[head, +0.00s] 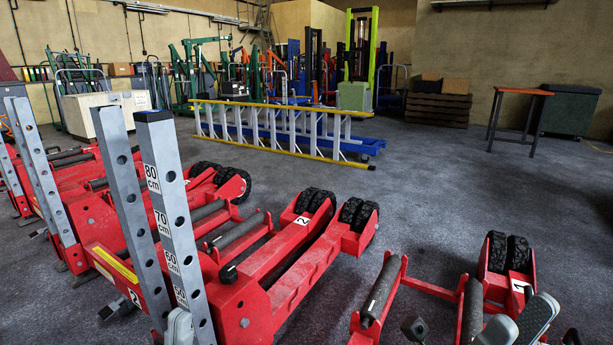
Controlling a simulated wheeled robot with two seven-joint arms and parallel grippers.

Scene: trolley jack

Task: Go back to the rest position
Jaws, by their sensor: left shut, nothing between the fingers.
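My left gripper (180,327) shows as a light grey piece at the bottom edge in the head view, in front of the upright grey post of a red jack. It is shut and empty, and most of it is cut off by the frame. My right gripper (518,322) shows as light grey pieces at the bottom right, in front of a red jack marked 1 (472,310). Its fingertips are not clear enough to tell whether it is open. The red jack marked 2 (290,285) stands on the floor between the two grippers.
Grey perforated posts (170,200) with a centimetre scale rise close at the left. More red jacks (75,185) stand behind them. A yellow-edged ladder (285,130) lies on its side further back. A small table (515,92) stands at right. The grey floor (440,175) in the middle right is clear.

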